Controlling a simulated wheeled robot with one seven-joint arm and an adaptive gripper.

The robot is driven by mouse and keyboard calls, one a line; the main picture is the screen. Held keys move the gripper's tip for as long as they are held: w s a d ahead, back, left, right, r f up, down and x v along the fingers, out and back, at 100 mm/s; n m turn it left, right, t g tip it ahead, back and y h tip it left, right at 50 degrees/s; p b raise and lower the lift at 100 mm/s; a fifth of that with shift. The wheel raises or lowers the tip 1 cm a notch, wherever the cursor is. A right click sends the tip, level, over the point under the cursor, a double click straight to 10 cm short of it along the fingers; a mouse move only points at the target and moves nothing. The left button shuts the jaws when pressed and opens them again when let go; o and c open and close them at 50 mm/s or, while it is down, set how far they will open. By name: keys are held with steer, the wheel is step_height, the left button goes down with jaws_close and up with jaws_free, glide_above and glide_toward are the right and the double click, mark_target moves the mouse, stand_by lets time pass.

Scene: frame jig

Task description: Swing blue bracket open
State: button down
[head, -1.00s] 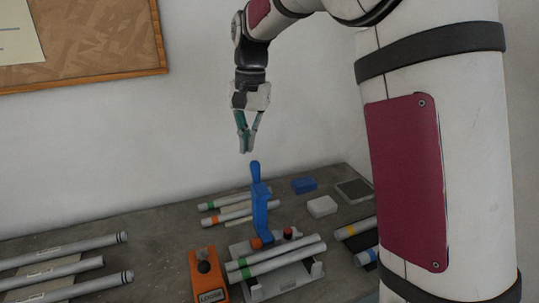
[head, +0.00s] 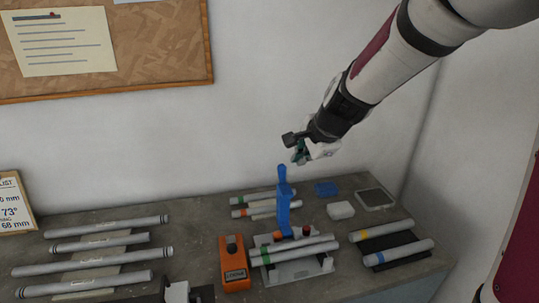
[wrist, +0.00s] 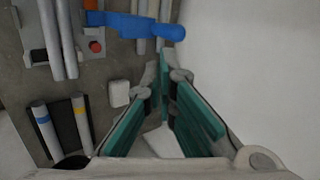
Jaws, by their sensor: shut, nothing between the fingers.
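The blue bracket (head: 283,205) stands upright at the back of the white jig (head: 300,272) in the head view. In the wrist view the bracket (wrist: 135,25) lies across the top. My gripper (head: 300,158) is above the bracket's upper end and slightly to its right, apart from it. In the wrist view my gripper (wrist: 165,65) has its green-padded fingers drawn together at the tips, with nothing held. Two light tubes (head: 295,250) with green bands lie across the jig. A red button (head: 306,231) sits beside the bracket's base.
An orange box (head: 234,262) with a black knob stands left of the jig. A white block (head: 341,210), a blue block (head: 326,188) and a grey tray (head: 375,198) lie at the back right. Several tubes (head: 100,248) lie on the left; others lie on a black rack (head: 390,247) at right.

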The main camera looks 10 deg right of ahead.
steer(key=w+x, duration=0.1)
steer(key=x, duration=0.7)
steer(key=shift+r, duration=0.25)
steer(key=shift+w, duration=0.1)
